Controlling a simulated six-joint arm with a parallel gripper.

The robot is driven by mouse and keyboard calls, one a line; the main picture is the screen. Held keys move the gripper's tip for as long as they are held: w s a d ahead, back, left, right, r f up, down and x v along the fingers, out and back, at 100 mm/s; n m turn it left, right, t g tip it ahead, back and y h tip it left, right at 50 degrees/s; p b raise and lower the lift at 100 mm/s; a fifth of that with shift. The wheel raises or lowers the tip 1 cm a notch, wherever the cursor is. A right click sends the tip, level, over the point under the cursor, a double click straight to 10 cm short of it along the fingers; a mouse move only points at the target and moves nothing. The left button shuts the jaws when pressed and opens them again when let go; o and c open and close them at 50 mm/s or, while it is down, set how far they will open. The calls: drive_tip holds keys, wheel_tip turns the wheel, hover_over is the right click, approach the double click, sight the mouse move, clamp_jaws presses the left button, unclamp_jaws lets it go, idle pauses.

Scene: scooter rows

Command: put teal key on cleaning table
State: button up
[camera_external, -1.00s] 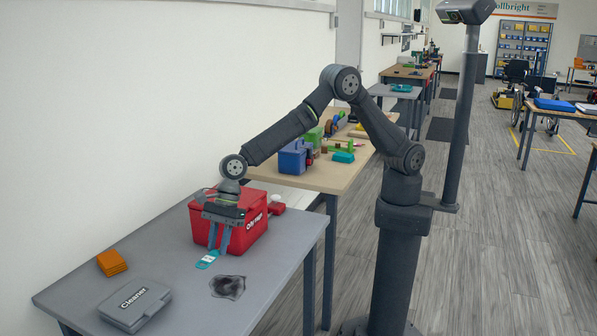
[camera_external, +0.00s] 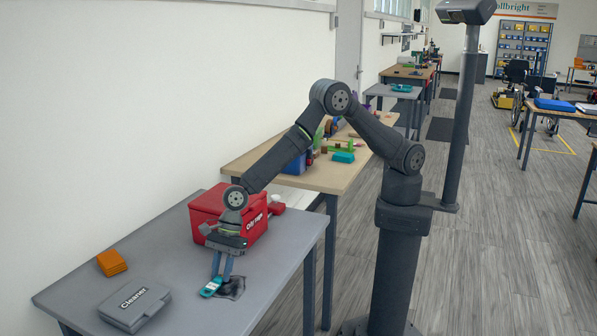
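The teal key (camera_external: 211,287) is a small teal piece with a pale patch, low over the grey table near its front middle. My gripper (camera_external: 220,279) points down with its fingers at the key's right end. The fingers look closed around that end, and the key has travelled with them. I cannot tell whether the key touches the tabletop. The grey cleaning table (camera_external: 185,262) carries a grey case labelled Cleaner (camera_external: 135,304).
A red box labelled Oily rags (camera_external: 207,207) stands close behind my gripper. A dark rag (camera_external: 233,289) lies beside the key. Orange cloths (camera_external: 111,262) lie at the left. A wooden table (camera_external: 318,176) with coloured parts stands behind. Bare tabletop lies between case and cloths.

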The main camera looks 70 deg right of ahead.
drive_tip(key=o, duration=0.4)
wheel_tip(320, 180, up, 10)
drive_tip(key=d, duration=0.1)
drive_tip(key=shift+d, duration=0.2)
drive_tip(key=shift+f, duration=0.1)
drive_tip(key=f, duration=0.3)
drive_tip(key=a+f, duration=0.1)
drive_tip(key=f, duration=0.6)
drive_tip(key=shift+a+f, duration=0.1)
drive_tip(key=shift+a, duration=0.1)
wheel_tip(320, 180, up, 3)
drive_tip(key=shift+r, duration=0.75)
